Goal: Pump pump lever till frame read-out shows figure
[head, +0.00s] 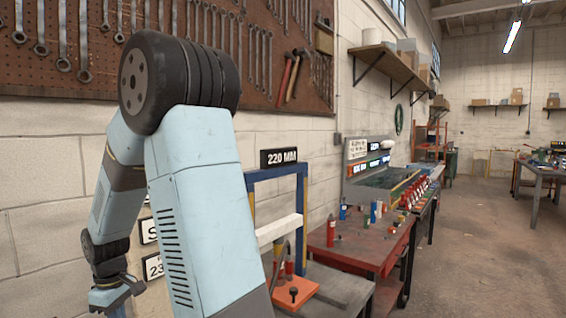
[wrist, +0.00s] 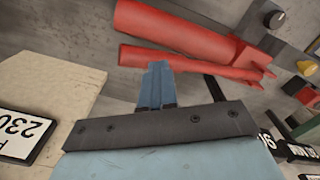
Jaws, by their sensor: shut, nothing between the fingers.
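The frame (head: 248,178) has a blue top beam and posts, with a white crossbar (head: 279,229) lower down. A black read-out (head: 279,158) on top shows 220 MM. My gripper (head: 112,294) is at the lower left of the head view, left of the frame. In the wrist view its blue fingers (wrist: 157,70) are shut and empty. My arm hides part of the frame in the head view.
An orange plate (head: 294,291) with a dark knob is at the frame's foot. A board (wrist: 60,82) bears an upside-down plate (wrist: 20,132) reading 230. A red workbench (head: 345,247) with small items stands to the right. Open floor (head: 470,260) lies further right.

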